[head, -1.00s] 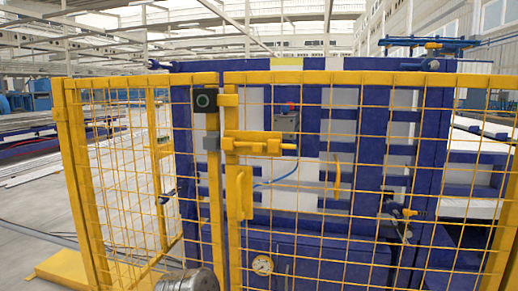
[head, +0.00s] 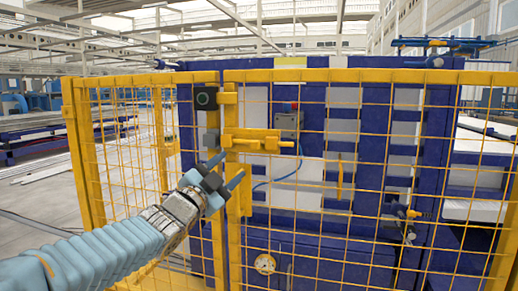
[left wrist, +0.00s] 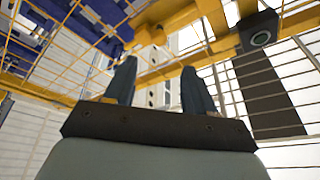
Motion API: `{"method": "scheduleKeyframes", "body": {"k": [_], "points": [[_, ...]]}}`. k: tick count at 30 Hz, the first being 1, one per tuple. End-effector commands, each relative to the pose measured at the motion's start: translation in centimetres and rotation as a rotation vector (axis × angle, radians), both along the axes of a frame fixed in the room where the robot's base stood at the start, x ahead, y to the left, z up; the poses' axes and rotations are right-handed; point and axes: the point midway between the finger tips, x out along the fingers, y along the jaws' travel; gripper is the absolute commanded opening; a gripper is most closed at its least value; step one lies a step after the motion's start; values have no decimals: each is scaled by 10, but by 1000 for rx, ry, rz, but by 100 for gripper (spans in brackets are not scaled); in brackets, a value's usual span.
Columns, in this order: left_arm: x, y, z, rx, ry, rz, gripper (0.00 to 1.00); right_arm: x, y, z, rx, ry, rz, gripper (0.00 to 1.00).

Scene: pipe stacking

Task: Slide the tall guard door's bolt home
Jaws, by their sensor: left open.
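The tall guard door (head: 345,76) is a yellow frame with wire mesh, standing upright beside a yellow post (head: 217,240). Its yellow bolt (head: 258,139) lies level across the door's upper left edge. A grey block (head: 211,140) sits on the post at the bolt's left end; I cannot tell whether the bolt reaches into it. My left gripper (head: 226,170) is open and empty, just below and left of the bolt, apart from it. In the left wrist view its two dark fingers (left wrist: 160,85) point up toward yellow door parts. My right gripper is out of view.
A black box with a round button (head: 206,97) is on the post above the grey block. A yellow pull handle (head: 246,190) is on the door below the bolt, close to my fingers. A blue machine (head: 400,68) stands behind the mesh.

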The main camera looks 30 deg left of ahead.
Motion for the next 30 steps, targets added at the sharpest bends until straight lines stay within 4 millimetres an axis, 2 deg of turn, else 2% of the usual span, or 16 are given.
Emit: {"method": "scheduleKeyframes", "body": {"k": [9,15,21,30], "points": [[68,0,19,-8,4,-4,55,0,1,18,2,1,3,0],[105,0,29,-9,4,-3,55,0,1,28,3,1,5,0],[123,0,33,-8,4,-3,55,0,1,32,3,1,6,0],[125,0,33,-8,3,-2,55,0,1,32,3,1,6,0]]}}
